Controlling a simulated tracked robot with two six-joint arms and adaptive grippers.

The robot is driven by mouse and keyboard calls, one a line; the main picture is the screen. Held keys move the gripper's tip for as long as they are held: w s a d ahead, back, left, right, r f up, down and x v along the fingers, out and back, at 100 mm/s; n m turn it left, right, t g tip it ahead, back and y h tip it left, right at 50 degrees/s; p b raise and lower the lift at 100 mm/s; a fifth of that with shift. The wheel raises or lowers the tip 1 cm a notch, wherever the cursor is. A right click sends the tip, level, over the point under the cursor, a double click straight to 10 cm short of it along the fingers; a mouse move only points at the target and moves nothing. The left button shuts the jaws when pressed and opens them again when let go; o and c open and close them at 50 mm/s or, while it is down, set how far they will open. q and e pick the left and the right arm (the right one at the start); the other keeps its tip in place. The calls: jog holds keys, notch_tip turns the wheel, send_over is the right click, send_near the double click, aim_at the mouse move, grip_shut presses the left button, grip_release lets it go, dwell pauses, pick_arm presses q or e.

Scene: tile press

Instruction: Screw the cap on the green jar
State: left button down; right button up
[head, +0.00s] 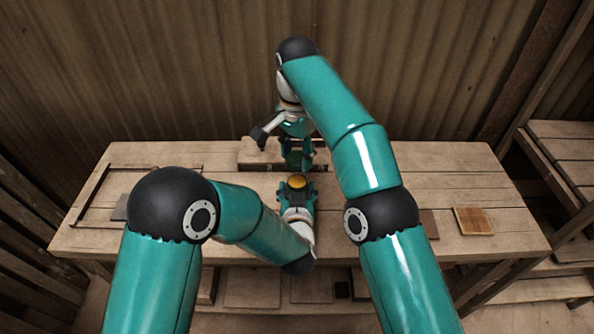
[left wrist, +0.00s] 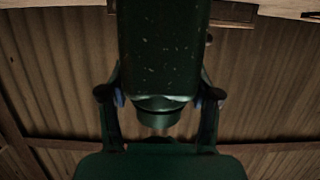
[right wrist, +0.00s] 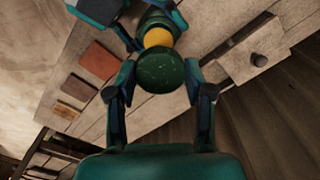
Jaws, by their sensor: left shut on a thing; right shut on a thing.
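My left gripper (head: 297,187) is low over the middle of the table, shut on the green jar. In the left wrist view the jar (left wrist: 160,50) is a dark green speckled cylinder between the fingers, its upper part cut off by the picture edge. A yellow round part (head: 297,181) shows at this gripper in the head view and also in the right wrist view (right wrist: 158,37). My right gripper (head: 294,150) is just behind, shut on a rounded dark green piece (right wrist: 160,72), apparently the cap. Whether the two pieces touch is unclear.
The wooden table (head: 400,225) has free room on both sides. A pale board with a knob (right wrist: 250,60) lies behind the grippers. A square tan tile (head: 472,221) lies at the right, and a wooden frame (head: 150,168) at the left. A corrugated wall stands behind.

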aim_at(297, 180)
jog(key=shift+s+f, duration=0.15)
jog(key=shift+f, duration=1.8)
jog(key=shift+f, duration=0.9)
jog(key=shift+f, duration=0.55)
jog(key=m, duration=1.3)
jog(key=shift+w+m, duration=0.2)
jog(key=shift+m, duration=0.1)
jog(key=m, duration=0.5)
jog(key=shift+w+m, duration=0.15)
jog(key=shift+m, duration=0.25)
